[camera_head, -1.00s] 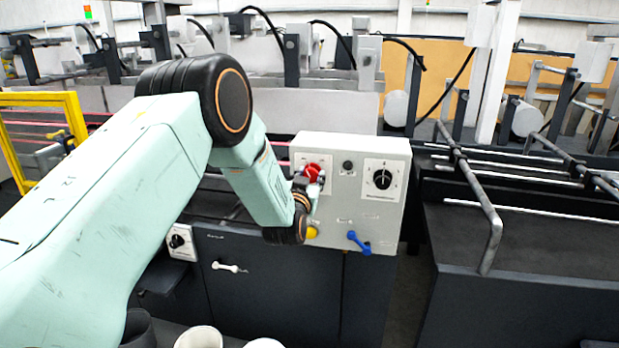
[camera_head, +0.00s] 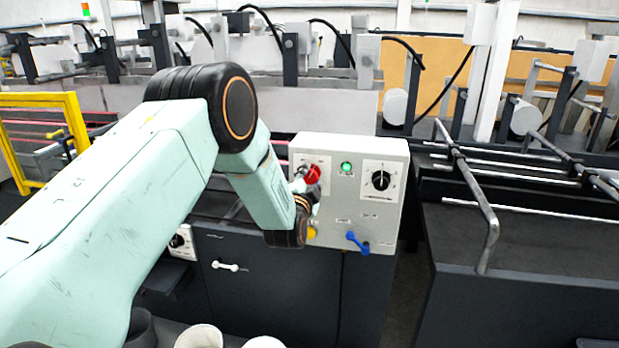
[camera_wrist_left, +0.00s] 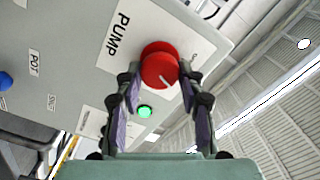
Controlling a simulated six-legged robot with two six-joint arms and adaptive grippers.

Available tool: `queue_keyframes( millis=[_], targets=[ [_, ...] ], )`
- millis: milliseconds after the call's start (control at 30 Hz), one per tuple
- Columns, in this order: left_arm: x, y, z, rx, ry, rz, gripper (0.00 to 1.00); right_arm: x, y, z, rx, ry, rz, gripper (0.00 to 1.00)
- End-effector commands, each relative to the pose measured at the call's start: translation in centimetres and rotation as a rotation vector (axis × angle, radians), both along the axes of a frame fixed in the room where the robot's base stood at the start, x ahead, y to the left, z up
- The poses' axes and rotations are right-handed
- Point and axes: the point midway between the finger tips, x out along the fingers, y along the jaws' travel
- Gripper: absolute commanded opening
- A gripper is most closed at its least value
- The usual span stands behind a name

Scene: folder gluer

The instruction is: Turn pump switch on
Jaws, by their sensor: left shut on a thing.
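The red pump switch (camera_head: 313,174) is a round knob at the upper left of a light grey control box (camera_head: 340,148). My left gripper (camera_wrist_left: 156,78) is shut on the knob, one finger on each side. In the head view my left gripper (camera_head: 302,184) reaches the knob from the left, its fingers partly hidden. A small lamp (camera_head: 347,168) right of the knob glows green. My right gripper is not in view.
A black rotary switch (camera_head: 381,181) is right of the lamp. A blue lever (camera_head: 358,242) and a yellow knob (camera_head: 311,232) are low on the box. Metal bars (camera_head: 490,225) stand over the dark machine to the right.

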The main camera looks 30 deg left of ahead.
Motion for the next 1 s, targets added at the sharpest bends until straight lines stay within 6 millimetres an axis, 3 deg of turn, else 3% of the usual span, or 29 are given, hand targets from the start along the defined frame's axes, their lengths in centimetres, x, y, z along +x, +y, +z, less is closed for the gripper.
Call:
queue_keyframes(
  millis=[400,1000],
  targets=[
    [0.02,-0.08,-0.03,0.193,0.055,-0.001,0.07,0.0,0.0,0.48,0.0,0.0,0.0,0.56],
    [0.01,-0.09,-0.1,0.227,0.065,-0.001,0.07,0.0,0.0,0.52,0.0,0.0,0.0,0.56]
  ],
)
